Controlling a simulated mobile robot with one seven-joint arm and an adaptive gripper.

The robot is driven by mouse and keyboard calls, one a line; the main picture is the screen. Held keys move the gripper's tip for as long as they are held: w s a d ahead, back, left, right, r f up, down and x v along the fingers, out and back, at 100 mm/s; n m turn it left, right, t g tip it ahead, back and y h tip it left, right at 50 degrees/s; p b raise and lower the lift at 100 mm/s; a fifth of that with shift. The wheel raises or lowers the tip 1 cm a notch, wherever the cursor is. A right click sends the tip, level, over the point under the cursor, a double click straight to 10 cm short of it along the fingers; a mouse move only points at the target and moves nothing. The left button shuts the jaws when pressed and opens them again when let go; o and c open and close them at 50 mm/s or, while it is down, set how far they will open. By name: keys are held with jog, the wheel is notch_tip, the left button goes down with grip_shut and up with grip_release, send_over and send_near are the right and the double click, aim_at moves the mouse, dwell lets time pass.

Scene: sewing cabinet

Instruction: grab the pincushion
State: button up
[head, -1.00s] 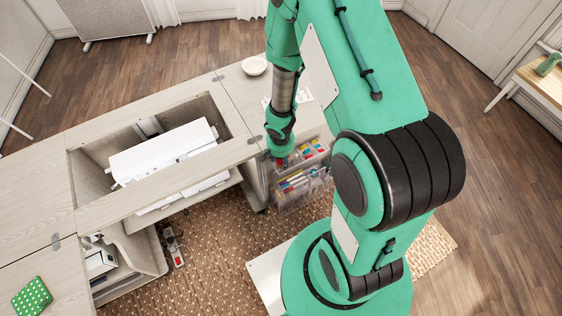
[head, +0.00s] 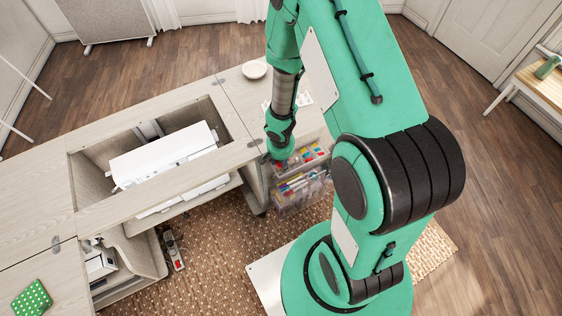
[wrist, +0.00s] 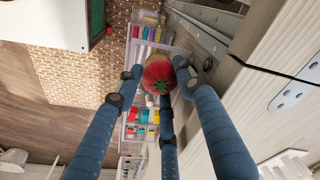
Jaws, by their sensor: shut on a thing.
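In the head view my gripper (head: 281,154) is at the clear organizer on the cabinet's right side. The pincushion is mostly hidden there. I cannot tell whether it is clear of the compartment below it.
The clear organizer (head: 300,190) holds several colourful sewing items. The cabinet top (head: 150,205) is close to the left, with a white sewing machine (head: 165,150) in its opening. A pale bowl (head: 254,69) and a green dotted item (head: 32,298) lie on the top.

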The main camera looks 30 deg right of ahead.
aim_at(281, 162)
notch_tip(281, 162, up, 3)
jog(key=shift+r+p, duration=0.2)
jog(key=shift+p, duration=0.7)
jog(key=shift+s+f, duration=0.2)
jog(key=shift+s+a+b, duration=0.2)
jog(key=shift+s+b, duration=0.25)
jog(key=shift+s, duration=0.55)
jog(key=s+a+r+b, duration=0.1)
jog(key=s+a, duration=0.1)
jog(key=s, duration=1.1)
jog(key=shift+s+r, duration=0.15)
jog(key=shift+r, duration=0.05)
